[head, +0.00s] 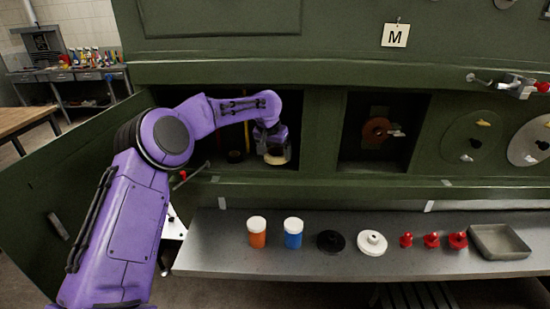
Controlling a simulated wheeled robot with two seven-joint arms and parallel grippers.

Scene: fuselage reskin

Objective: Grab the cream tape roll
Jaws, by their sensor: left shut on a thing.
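The cream tape roll (275,159) is inside the left recess of the green panel, at the end of my left arm. My left gripper (272,149) reaches into that recess from above the roll and is shut on it. The fingers are small and dark in this view, and part of the roll is hidden by them. My right gripper is not in view.
A grey shelf (330,262) below holds an orange jar (257,233), a blue jar (293,233), black (330,241) and white (372,243) discs, red knobs (432,240) and a grey tray (499,242). A brown roll (375,130) hangs in the right recess.

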